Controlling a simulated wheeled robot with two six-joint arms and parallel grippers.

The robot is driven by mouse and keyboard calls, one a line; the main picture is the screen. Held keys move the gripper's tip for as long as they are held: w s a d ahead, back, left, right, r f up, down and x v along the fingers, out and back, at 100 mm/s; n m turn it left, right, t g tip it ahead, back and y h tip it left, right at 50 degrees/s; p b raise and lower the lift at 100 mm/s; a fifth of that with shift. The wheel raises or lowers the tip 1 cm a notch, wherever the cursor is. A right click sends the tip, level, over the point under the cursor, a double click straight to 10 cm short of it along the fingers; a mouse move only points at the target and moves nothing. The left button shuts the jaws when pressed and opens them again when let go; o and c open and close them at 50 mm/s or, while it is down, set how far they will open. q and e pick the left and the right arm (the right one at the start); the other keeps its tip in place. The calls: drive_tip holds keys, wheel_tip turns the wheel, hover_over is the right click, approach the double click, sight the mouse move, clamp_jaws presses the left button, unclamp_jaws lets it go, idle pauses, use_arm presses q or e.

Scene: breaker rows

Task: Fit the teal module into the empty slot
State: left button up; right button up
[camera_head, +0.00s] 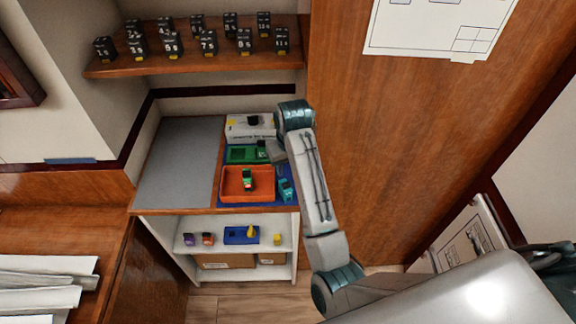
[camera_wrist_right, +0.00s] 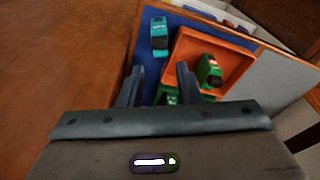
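The teal module (camera_head: 286,189) lies on the blue mat (camera_head: 285,172), just right of the orange tray. In the right wrist view the teal module (camera_wrist_right: 159,33) is ahead of my right gripper (camera_wrist_right: 160,70), with a stretch of blue mat between them. My right gripper's two fingers are spread apart with nothing between them. In the head view the right gripper (camera_head: 270,152) is over the right end of the green tray. I cannot make out an empty slot in either view. My left gripper is not in view.
An orange tray (camera_head: 228,194) holds a green module (camera_head: 248,178). Behind it are a green tray (camera_head: 236,154) and a white box (camera_head: 238,132). The grey counter (camera_head: 175,165) at left is clear. Numbered black blocks fill the upper shelf (camera_head: 200,66); small items stand below.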

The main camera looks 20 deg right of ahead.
sight(286, 182)
drive_tip(key=shift+w+a+f+b, duration=0.1)
drive_tip(key=shift+w+f+b, duration=0.05)
drive_tip(key=shift+f+b, duration=0.5)
drive_tip(key=f, duration=0.1)
drive_tip(key=f+p, duration=0.1)
drive_tip(key=f, duration=0.1)
drive_tip(key=w+f+p, duration=0.1)
drive_tip(key=f, duration=0.1)
drive_tip(key=shift+f+p, duration=0.3)
drive_tip(key=shift+p, duration=0.05)
wheel_tip(286, 182, down, 4)
drive_tip(key=shift+w+r+p, duration=0.15)
drive_tip(key=shift+r+p, duration=0.1)
drive_tip(key=shift+p, duration=0.7)
drive_tip(key=shift+w+f, duration=0.1)
drive_tip(key=shift+f, duration=0.5)
clamp_jaws()
